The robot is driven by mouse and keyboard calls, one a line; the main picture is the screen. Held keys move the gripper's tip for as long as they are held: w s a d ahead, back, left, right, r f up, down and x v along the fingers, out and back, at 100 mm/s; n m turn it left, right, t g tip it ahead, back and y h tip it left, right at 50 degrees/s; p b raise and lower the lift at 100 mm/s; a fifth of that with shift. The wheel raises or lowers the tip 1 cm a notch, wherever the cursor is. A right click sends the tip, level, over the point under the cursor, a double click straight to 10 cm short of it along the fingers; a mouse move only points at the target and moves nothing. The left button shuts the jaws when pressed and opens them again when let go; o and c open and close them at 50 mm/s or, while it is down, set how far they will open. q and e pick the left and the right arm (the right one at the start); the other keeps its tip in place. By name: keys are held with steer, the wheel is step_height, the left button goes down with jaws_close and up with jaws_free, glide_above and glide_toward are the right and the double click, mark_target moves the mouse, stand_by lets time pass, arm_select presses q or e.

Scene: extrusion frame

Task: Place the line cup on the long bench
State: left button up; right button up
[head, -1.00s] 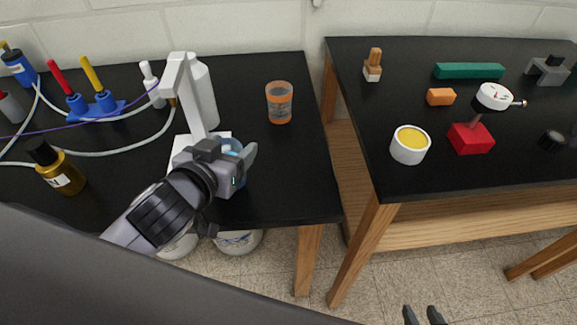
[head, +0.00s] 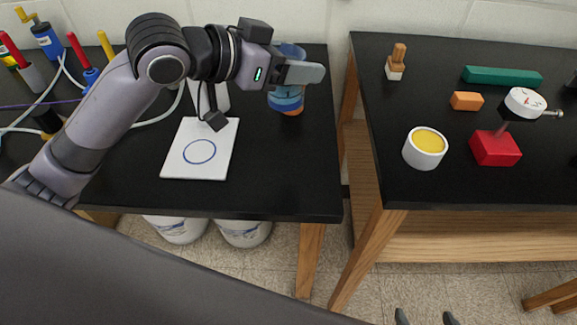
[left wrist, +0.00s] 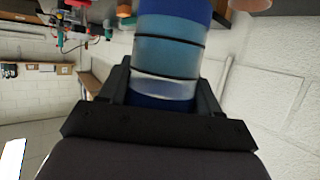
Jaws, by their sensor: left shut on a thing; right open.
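The line cup (head: 287,98) is blue with dark line bands. My left gripper (head: 303,73) is shut on it and holds it above the back right of the left black-topped bench (head: 275,185). In the left wrist view the cup (left wrist: 170,55) sits between the fingers, with its far end out of frame. In the head view the cup covers most of an orange cup (head: 292,111) behind it. The right black-topped bench (head: 455,185) stands across a gap; which bench is the long one I cannot tell. My right gripper (head: 424,318) is open and empty at the bottom edge.
A white plate with a blue ring (head: 200,152) lies on the left bench. The right bench holds a yellow-filled white tub (head: 425,149), a red-based dial gauge (head: 496,148), an orange block (head: 467,101), a green bar (head: 502,76) and a wooden-handled brush (head: 396,62). Its front left is clear.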

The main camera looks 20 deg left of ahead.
arm_select(q)
step_height(320, 180, up, 6)
steer(key=s+d+m+g+h, duration=0.1)
steer(key=s+m+g+h, duration=0.1)
steer(key=f+b, duration=0.2)
steer(key=f, duration=0.8)
steer(key=f+b, duration=0.1)
steer(key=f, duration=0.8)
steer(key=shift+w+d+f+b, duration=0.15)
steer(key=shift+w+f+b, duration=0.05)
steer(key=shift+f+b, duration=0.2)
steer(key=shift+f, duration=0.1)
steer(key=o, duration=1)
steer(key=shift+o, duration=0.2)
